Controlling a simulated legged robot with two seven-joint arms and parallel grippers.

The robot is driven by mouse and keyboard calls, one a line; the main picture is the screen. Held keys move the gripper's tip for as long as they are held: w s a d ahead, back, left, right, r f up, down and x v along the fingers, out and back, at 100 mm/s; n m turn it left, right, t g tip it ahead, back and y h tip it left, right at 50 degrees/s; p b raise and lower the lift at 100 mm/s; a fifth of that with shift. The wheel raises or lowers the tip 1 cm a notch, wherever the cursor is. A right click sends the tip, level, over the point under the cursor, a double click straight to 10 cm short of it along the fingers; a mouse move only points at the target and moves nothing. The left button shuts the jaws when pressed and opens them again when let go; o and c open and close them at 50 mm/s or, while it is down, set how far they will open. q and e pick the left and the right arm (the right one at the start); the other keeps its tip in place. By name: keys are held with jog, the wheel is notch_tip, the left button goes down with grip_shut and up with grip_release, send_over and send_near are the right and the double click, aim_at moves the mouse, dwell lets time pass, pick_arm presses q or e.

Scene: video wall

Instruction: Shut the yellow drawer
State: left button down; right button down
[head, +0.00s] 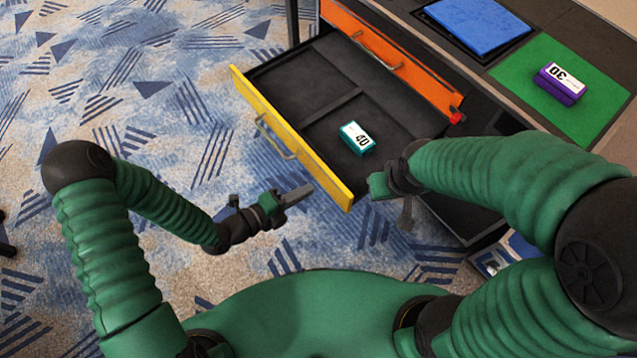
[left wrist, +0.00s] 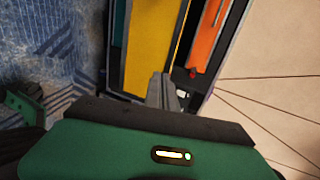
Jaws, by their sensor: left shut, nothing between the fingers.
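The yellow drawer (head: 335,187) is pulled out of the desk, its dark inside with dividers in view. Its yellow front carries a metal bar handle (head: 272,140). My left gripper (head: 308,190) is shut and empty, in front of the drawer front, near its right end in the head view. In the left wrist view its closed fingers (left wrist: 163,88) point toward the yellow front (left wrist: 152,45); I cannot tell whether they touch it. My right gripper (head: 378,186) is beside the drawer's right end; its fingers are not clear.
A teal block marked 40 (head: 357,138) lies inside the drawer. An orange drawer (head: 395,62) is above it, seemingly closed. On the desktop are a blue tray (head: 478,24) and a purple block marked 30 (head: 560,84) on a green mat (head: 530,62). Carpet lies clear in front.

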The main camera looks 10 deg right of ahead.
aim_at(328, 177)
pick_arm(q)
jog(key=shift+r+b+x, duration=0.15)
jog(key=shift+r+x, duration=0.05)
jog(key=shift+x, duration=0.6)
jog(key=shift+r+b+x, duration=0.15)
jog(key=shift+x, duration=0.65)
jog(key=shift+r+b+x, duration=0.15)
jog(key=shift+r+x, duration=0.05)
jog(key=shift+x, duration=0.6)
pick_arm(e)
jog(key=shift+f, duration=0.65)
pick_arm(q)
jog(key=shift+w+d, duration=0.1)
jog(key=shift+d, duration=0.1)
